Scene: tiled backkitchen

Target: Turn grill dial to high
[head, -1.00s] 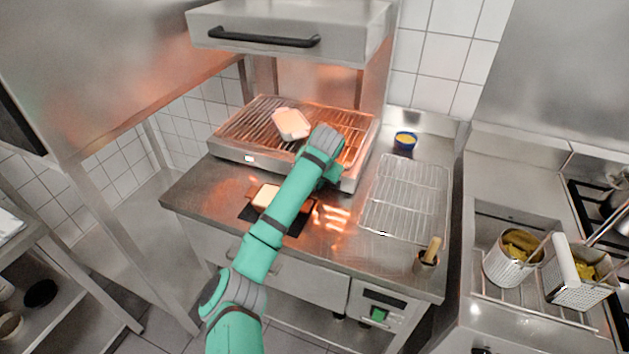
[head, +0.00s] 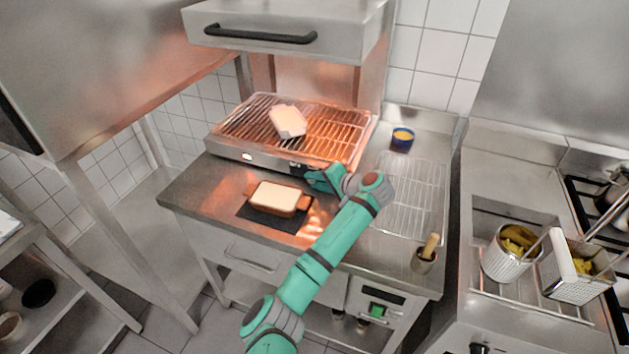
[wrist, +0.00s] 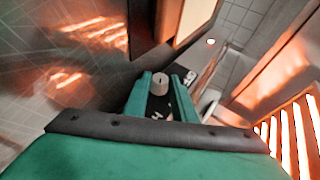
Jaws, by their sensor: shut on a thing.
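The grill (head: 235,153) stands on the steel counter, its bars glowing orange and its front panel facing me. In the wrist view the grill dial (wrist: 160,84) is a small pale grey knob with a short dark mark, on a black label with white lettering. My gripper (head: 314,180) is at the right part of the grill's front panel. It also shows in the wrist view (wrist: 161,76), its two green fingers either side of the dial and shut on it. In the head view my gripper hides the dial. The lettering is too small to read fully.
A slice of bread (head: 288,121) lies on the grill bars. A brown dish with a pale top (head: 279,199) sits on a dark mat in front.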

